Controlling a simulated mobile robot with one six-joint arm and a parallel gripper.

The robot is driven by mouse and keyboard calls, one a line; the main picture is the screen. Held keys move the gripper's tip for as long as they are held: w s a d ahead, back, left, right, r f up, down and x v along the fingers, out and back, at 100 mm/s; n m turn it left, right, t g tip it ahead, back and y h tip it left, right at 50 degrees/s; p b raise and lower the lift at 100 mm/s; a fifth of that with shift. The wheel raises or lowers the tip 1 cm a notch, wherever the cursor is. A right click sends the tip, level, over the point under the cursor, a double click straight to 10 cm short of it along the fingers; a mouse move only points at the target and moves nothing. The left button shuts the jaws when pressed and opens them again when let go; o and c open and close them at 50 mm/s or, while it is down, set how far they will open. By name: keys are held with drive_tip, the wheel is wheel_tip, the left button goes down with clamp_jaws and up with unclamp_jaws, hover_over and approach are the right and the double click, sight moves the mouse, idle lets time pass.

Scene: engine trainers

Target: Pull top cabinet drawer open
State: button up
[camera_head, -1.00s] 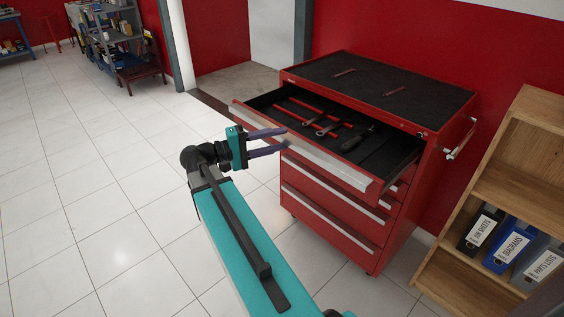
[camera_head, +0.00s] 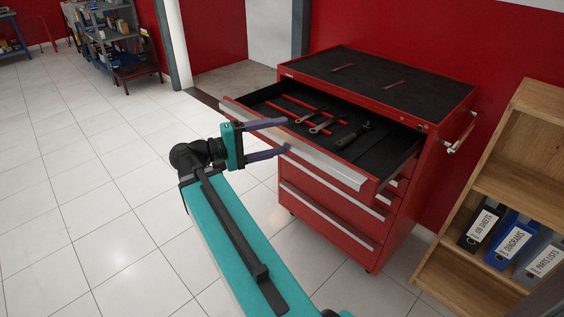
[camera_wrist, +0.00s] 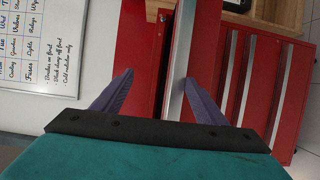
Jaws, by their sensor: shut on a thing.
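The red tool cabinet (camera_head: 345,222) stands right of centre in the head view. Its top drawer (camera_head: 315,155) is pulled well out, showing a black interior with wrenches and other hand tools. A silver handle strip runs along the drawer front. My gripper (camera_head: 288,134) is at the left part of that front, one finger above its upper edge and one below. In the wrist view the drawer front, edged by the silver strip (camera_wrist: 176,75), stands between the fingers of my gripper (camera_wrist: 163,85). The right finger is close against the strip; exact contact on the left cannot be seen.
The lower drawers are shut. A wooden shelf (camera_head: 520,150) with several binders stands close to the cabinet's right. Open tiled floor (camera_head: 100,200) lies to the left. A whiteboard (camera_wrist: 55,45) shows in the wrist view. A grey shelf (camera_head: 108,40) is far back.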

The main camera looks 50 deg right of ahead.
drive_tip(key=shift+o, duration=0.4)
drive_tip(key=shift+w+a+r+b, duration=0.2)
drive_tip(key=shift+r+b, duration=0.15)
drive_tip(key=shift+b, duration=2.35)
drive_tip(key=shift+o, duration=0.3)
drive_tip(key=b, duration=0.4)
drive_tip(key=shift+s+a, duration=0.1)
drive_tip(key=b, duration=0.3)
drive_tip(key=shift+s+a+b, duration=0.1)
drive_tip(key=shift+s+b, duration=0.2)
drive_tip(key=shift+b, duration=0.05)
drive_tip(key=s+b, duration=0.1)
drive_tip(key=b, duration=0.2)
drive_tip(key=s+a+b, duration=0.1)
drive_tip(key=b, duration=0.2)
drive_tip(key=shift+b, duration=0.4)
drive_tip(key=shift+c, duration=0.3)
